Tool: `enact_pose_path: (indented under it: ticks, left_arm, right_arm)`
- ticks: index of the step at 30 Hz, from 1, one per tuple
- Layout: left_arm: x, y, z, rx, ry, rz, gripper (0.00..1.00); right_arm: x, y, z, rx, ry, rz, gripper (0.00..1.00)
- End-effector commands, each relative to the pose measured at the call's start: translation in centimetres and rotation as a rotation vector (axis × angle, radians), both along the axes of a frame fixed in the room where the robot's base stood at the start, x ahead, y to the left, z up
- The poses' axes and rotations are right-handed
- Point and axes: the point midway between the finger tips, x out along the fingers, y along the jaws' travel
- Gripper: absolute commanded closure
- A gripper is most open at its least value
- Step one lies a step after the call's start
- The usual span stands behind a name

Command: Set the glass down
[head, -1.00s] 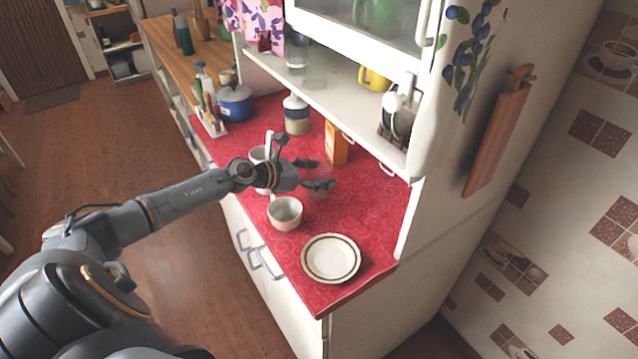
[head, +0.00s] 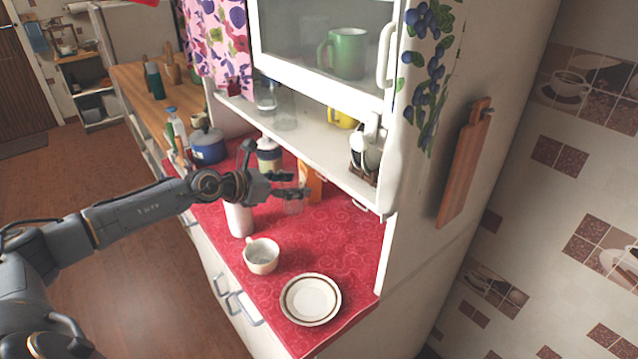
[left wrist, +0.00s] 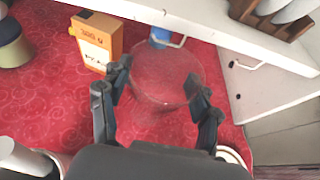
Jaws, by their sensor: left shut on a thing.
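The glass (head: 293,205) is clear and hard to see against the red cloth. My left gripper (head: 292,185) is shut on it, in front of the orange box. In the left wrist view the glass (left wrist: 165,72) shows as a faint round outline between the two fingers of the gripper (left wrist: 157,82), over the red counter. I cannot tell whether its base touches the cloth. My right gripper is not in view.
On the red counter (head: 340,235) stand a white cup (head: 261,257), a plate (head: 310,299), a white cylinder (head: 239,220), an orange box (head: 311,183), a jar (head: 269,157) and a blue pot (head: 208,147). A shelf (head: 318,138) overhangs the back. Cloth right of the glass is bare.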

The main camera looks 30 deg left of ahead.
Motion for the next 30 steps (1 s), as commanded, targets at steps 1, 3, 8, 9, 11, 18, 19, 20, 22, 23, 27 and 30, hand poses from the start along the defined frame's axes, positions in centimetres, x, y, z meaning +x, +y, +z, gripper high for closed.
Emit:
enact_pose_path:
  ticks: [1, 3, 8, 9, 11, 18, 19, 20, 22, 23, 27, 30]
  left_arm:
    - [0.0, 0.0, 0.5, 0.002, -0.003, 0.0, 0.77]
    - [0.0, 0.0, 0.9, 0.001, -0.001, 0.001, 0.77]
    - [-0.2, -0.9, 0.7, -0.003, 0.001, -0.017, 0.77]
    - [-0.4, -1.7, 0.4, -0.004, 0.002, -0.034, 0.77]
    - [-0.9, -3.3, 0.0, -0.005, 0.001, -0.068, 0.77]
    - [-5.8, -13.7, -1.8, -0.012, -0.001, -0.309, 0.77]
    - [-6.8, -15.0, -1.9, -0.011, -0.001, -0.341, 0.77]
    - [-7.8, -16.1, -2.0, -0.013, -0.002, -0.372, 0.77]
    - [-10.3, -18.3, -2.0, -0.012, -0.003, -0.434, 0.77]
    - [-11.3, -19.0, -2.1, -0.012, -0.003, -0.455, 0.77]
    - [-15.3, -20.3, -2.3, -0.009, -0.001, -0.504, 0.77]
    - [-17.4, -20.3, -2.6, -0.006, 0.001, -0.512, 0.77]
  right_arm:
    - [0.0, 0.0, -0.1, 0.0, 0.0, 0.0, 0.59]
    - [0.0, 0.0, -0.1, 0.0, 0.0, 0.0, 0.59]
    - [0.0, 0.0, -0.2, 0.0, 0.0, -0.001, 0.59]
    - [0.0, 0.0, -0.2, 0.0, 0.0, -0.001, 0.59]
    - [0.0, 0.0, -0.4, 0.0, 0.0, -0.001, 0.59]
    - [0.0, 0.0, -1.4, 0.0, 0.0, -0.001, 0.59]
    - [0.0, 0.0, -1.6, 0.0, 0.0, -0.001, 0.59]
    - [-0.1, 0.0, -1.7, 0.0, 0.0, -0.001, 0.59]
    - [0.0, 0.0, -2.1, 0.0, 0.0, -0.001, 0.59]
    - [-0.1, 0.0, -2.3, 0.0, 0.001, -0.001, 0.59]
    - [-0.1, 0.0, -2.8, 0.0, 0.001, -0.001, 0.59]
    - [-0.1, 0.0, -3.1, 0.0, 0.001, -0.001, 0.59]
